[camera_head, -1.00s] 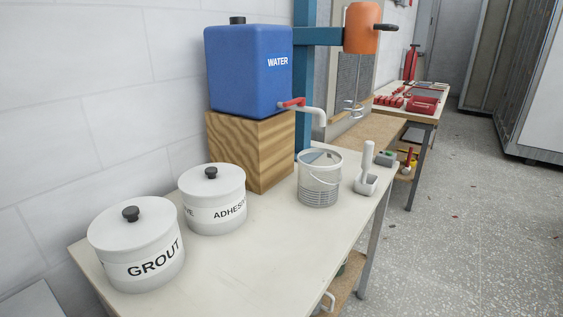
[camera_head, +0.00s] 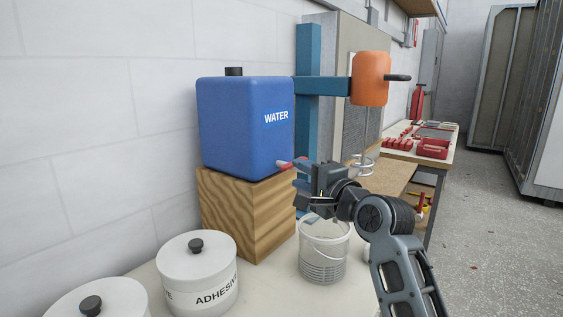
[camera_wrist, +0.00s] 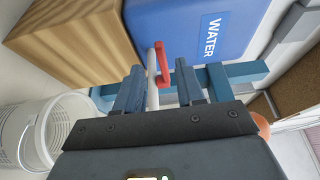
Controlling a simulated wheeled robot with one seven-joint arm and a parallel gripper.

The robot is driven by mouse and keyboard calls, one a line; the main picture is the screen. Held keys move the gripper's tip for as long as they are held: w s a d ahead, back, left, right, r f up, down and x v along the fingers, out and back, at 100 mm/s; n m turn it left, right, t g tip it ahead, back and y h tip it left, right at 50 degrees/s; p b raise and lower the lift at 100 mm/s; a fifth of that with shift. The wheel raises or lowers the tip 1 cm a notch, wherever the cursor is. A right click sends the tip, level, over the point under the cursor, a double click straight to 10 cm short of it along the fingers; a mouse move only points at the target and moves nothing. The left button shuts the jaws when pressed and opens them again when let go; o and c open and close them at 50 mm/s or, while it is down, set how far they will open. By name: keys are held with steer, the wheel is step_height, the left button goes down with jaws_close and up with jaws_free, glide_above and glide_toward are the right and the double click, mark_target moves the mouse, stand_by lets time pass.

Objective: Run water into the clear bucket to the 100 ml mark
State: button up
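The blue water tank (camera_head: 245,130) stands on a wooden block (camera_head: 245,212). Its red tap lever (camera_head: 284,166) shows at the tank's lower right corner, just beyond my gripper's fingertips. My gripper (camera_wrist: 158,78) is open; in the wrist view its two blue fingers stand apart with the white tap pipe (camera_wrist: 152,95) between them. The red lever (camera_wrist: 161,62) there lies at the fingertips, and I cannot tell if a finger touches it. The clear bucket (camera_head: 322,262) stands upright on the bench below my gripper, with ring marks low on its wall. No water stream shows; any water inside is unclear.
White adhesive (camera_head: 197,275) and grout (camera_head: 100,300) pots stand on the bench at the front left. An orange mixer (camera_head: 370,78) on a blue stand is behind the tap. A farther table (camera_head: 400,155) holds red items. The floor at the right is clear.

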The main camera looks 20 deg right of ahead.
mark_target(290, 168)
steer(key=shift+p+x, duration=0.5)
steer(key=shift+x, duration=3.4)
steer(key=shift+c, duration=0.4)
jaws_close()
